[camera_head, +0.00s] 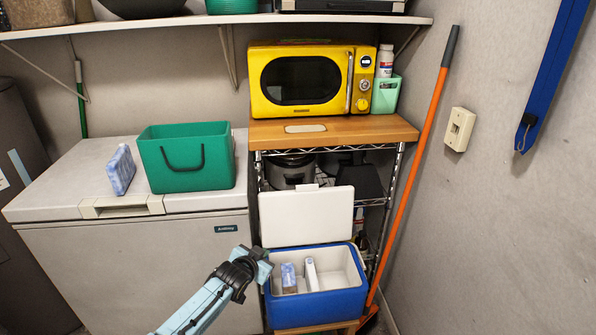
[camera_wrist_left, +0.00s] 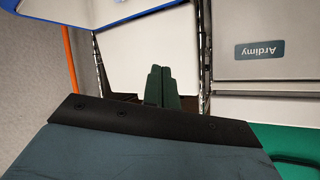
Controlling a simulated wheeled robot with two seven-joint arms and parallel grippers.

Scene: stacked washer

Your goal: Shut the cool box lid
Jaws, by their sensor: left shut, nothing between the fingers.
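The blue cool box (camera_head: 318,305) stands on a low wooden surface below the shelf rack. Its white lid (camera_head: 306,216) is open and stands nearly upright at the back. Two small packs, a blue-and-white one (camera_head: 288,278) and a white one (camera_head: 311,274), are inside. My left gripper (camera_head: 264,262) is shut and empty at the box's left rim, below the lid. In the left wrist view the shut fingers (camera_wrist_left: 161,84) show in front of the white lid (camera_wrist_left: 148,40), with the box's blue edge (camera_wrist_left: 100,23) at top left. Whether they touch anything is unclear. My right gripper is not in view.
A white chest freezer (camera_head: 140,260) stands close on the left, with a green bin (camera_head: 186,160) and a blue pack (camera_head: 121,171) on top. A wooden shelf top (camera_head: 340,131) with a yellow microwave (camera_head: 305,80) is above. An orange pole (camera_head: 412,170) leans at right.

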